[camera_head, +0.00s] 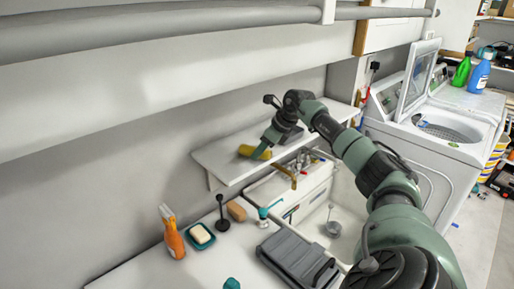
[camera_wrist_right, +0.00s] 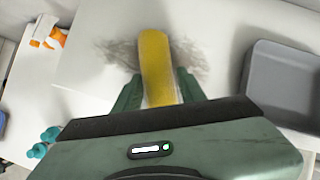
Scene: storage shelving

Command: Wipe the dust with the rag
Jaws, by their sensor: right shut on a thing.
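My right gripper (camera_head: 262,151) is shut on the yellow rag (camera_head: 251,152) at the white wall shelf (camera_head: 225,158). In the right wrist view, the rag (camera_wrist_right: 158,65) stands out between the two green fingers of my gripper (camera_wrist_right: 158,92). Dark grey dust (camera_wrist_right: 190,58) shows as a smudge on a white surface, on both sides of the rag. The rag hides the middle of the smudge. I cannot tell whether the rag touches the surface. The dust is not clear in the head view. My left gripper is not in view.
Below the shelf, a counter holds an orange spray bottle (camera_head: 172,235), a soap dish (camera_head: 200,236), a brown block (camera_head: 236,211), a plunger-like black thing (camera_head: 222,215) and a grey case (camera_head: 298,262). A sink with a faucet (camera_head: 291,172) is beside them. A washing machine (camera_head: 430,140) stands right.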

